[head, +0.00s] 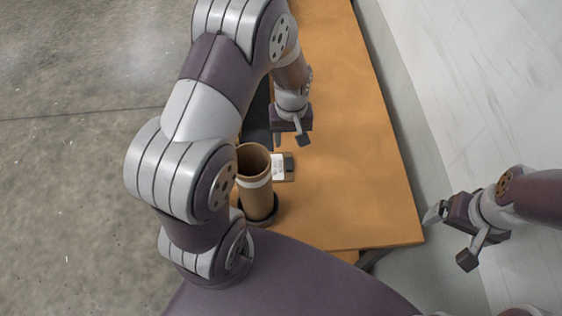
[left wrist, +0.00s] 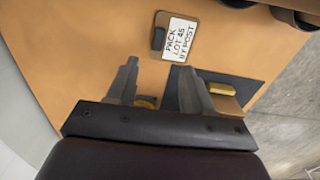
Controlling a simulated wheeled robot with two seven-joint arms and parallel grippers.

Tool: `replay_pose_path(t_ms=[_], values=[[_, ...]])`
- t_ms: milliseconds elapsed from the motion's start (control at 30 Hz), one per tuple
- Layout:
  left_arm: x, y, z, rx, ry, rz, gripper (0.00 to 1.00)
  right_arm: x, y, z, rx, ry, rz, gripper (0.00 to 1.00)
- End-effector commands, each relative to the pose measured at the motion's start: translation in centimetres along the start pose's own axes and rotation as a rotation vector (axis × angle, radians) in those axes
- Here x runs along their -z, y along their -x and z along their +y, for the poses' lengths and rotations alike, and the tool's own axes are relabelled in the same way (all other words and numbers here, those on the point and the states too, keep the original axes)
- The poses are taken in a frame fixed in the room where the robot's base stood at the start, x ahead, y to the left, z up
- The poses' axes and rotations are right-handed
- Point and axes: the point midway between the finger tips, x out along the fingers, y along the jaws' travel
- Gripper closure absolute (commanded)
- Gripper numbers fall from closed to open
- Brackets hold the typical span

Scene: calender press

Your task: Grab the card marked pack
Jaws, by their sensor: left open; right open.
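In the head view the card (head: 278,168) is just in front of my left gripper, beside a brown tube. My left gripper (head: 290,140) is open and empty, over the table and short of the card; its two fingers also show in the left wrist view (left wrist: 158,70). My right gripper (head: 451,237) is open and empty, off the table's right side.
The brown tube (head: 254,190) with a white band stands upright in a dark round base (head: 265,220) left of the card. A dark mat (left wrist: 250,88) carries a yellow block (left wrist: 222,89) and a brown block (left wrist: 226,104). The table's right part (head: 350,180) is clear. A pale wall (head: 460,90) stands at right.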

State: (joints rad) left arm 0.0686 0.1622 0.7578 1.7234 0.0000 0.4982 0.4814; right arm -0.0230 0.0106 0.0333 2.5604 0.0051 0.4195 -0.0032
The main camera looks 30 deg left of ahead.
Motion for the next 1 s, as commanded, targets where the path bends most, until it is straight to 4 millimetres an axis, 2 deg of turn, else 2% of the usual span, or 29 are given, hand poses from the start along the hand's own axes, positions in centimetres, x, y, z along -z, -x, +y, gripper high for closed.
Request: replay_pose_path(t_ms=[67, 300, 533, 700, 800, 1000], values=[[0.0, -1.1, 0.0, 0.001, 0.0, -0.002, 0.49, -0.1, -0.6, 0.0, 0.0, 0.0, 0.0, 0.04], [-0.1, -5.9, -0.1, 0.002, 0.0, -0.004, 0.49, 0.1, 0.8, 0.0, 0.0, 0.0, 0.001, 0.04], [0.1, -8.9, 0.0, 0.002, 0.0, -0.003, 0.49, 0.2, 1.9, 0.0, 0.0, 0.0, 0.0, 0.04], [0.3, -12.1, 0.1, 0.001, 0.0, -0.002, 0.49, 0.4, 2.9, 0.0, 0.0, 0.0, 0.001, 0.04], [0.3, -13.1, 0.1, 0.001, 0.0, -0.001, 0.49, 0.4, 2.9, 0.0, 0.0, 0.0, 0.001, 0.04], [0.3, -13.3, 0.1, 0.0, 0.0, 0.0, 0.49, 0.3, 2.8, 0.0, 0.0, 0.0, 0.0, 0.04]])
